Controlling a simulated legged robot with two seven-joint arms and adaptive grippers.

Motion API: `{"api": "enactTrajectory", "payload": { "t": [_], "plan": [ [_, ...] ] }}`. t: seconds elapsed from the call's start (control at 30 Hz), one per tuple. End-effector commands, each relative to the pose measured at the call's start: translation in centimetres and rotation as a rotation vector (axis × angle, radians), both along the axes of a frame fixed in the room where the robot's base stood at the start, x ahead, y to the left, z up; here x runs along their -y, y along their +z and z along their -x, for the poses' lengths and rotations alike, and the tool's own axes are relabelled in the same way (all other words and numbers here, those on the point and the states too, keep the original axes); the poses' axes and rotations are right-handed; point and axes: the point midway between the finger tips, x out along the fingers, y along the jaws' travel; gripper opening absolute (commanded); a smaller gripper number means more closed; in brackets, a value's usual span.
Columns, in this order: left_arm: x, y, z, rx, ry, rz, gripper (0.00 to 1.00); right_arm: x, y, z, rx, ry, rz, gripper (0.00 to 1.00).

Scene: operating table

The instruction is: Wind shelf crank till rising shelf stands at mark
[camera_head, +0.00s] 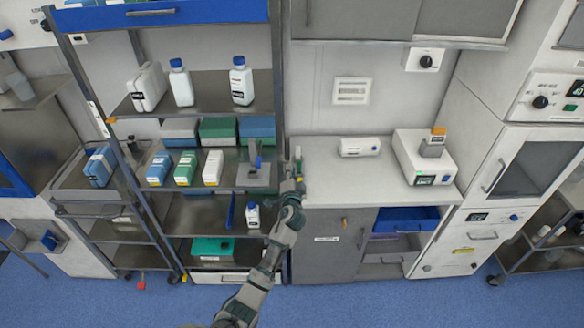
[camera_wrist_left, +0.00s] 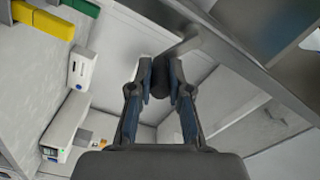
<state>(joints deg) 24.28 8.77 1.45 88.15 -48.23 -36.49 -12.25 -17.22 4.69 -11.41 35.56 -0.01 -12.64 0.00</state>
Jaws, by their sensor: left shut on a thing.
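My left gripper (camera_head: 292,172) is at the right front post of the shelf rack. In the left wrist view its two fingers (camera_wrist_left: 160,80) are shut on the dark crank knob (camera_wrist_left: 160,74), beside a grey metal bar. The crank is mostly hidden by my gripper in the head view. The upper rack shelf (camera_head: 210,92) carries white containers with blue caps. An orange marker (camera_head: 111,120) sits by its left front corner, beside a pale strip (camera_head: 98,118) on the left post. I cannot tell for sure which shelf rises or where the mark is. My right gripper is out of view.
Lower shelves hold boxes and bottles, including a green box (camera_head: 185,167) and a small bottle (camera_head: 253,214). Right of the rack is a white counter (camera_head: 320,185) with a white device (camera_head: 425,158). A blue drawer (camera_head: 405,219) stands open below. The blue floor in front is clear.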

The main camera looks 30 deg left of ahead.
Motion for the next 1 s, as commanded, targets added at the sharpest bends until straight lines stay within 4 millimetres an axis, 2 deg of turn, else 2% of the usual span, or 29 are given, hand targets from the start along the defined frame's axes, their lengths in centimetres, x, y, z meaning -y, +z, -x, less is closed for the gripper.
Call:
{"api": "enactTrajectory", "payload": {
  "t": [0.4, 0.97, 1.0],
  "plan": [
    [-0.51, -1.17, 0.32, -0.11, 0.003, -0.16, 0.0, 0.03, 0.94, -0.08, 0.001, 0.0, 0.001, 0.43],
    [-0.55, -1.31, 0.36, -0.123, 0.003, -0.181, 0.0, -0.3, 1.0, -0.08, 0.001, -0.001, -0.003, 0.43],
    [-0.55, -1.31, 0.35, -0.123, 0.003, -0.181, 0.25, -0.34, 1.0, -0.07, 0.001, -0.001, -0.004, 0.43]
  ]
}}
